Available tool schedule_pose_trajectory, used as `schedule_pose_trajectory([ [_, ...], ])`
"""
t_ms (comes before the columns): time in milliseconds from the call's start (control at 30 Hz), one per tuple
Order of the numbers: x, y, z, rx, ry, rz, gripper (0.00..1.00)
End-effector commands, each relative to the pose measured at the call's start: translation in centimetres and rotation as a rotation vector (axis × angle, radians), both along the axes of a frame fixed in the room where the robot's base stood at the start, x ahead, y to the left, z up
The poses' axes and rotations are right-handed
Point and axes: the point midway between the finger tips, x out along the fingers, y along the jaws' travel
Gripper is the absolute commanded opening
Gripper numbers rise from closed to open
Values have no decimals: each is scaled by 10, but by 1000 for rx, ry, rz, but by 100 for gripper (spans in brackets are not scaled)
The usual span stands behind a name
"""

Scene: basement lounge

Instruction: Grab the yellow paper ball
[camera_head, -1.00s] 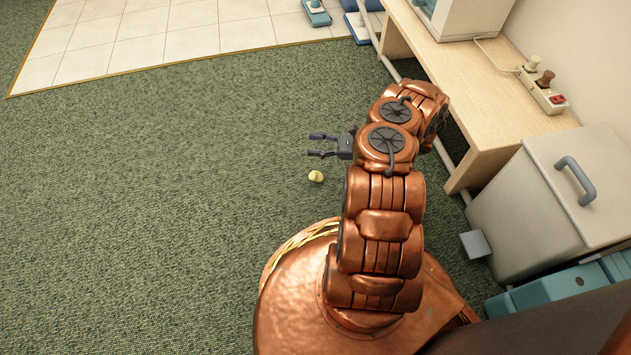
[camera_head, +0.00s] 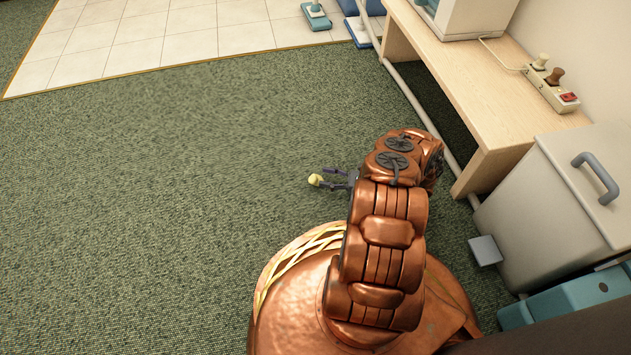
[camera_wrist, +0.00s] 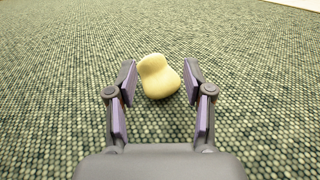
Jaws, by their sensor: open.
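The yellow paper ball (camera_head: 315,180) lies on the green carpet, just left of my gripper (camera_head: 328,177) in the head view. In the wrist view, the pale yellow, lumpy paper ball (camera_wrist: 159,77) sits at the fingertips, roughly centred between them. My gripper (camera_wrist: 160,80) is open, with one finger on each side of the ball. A small gap shows on the right side; on the left the ball is very close to the fingertip, and I cannot tell whether they touch.
A wooden desk (camera_head: 455,70) runs along the right wall. A grey bin (camera_head: 545,205) with a pedal (camera_head: 485,250) and a teal box (camera_head: 570,300) stand at the right. Pale floor tiles (camera_head: 190,35) lie at the back. The carpet (camera_head: 160,200) on the left is clear.

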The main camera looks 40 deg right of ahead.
Motion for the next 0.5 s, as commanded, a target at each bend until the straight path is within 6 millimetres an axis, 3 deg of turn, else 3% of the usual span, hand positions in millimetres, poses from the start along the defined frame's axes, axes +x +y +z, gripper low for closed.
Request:
schedule_pose_trajectory([
  [233,12,10,3,-1,0,2,52],
  [500,43,36,1,-2,-4,3,52],
])
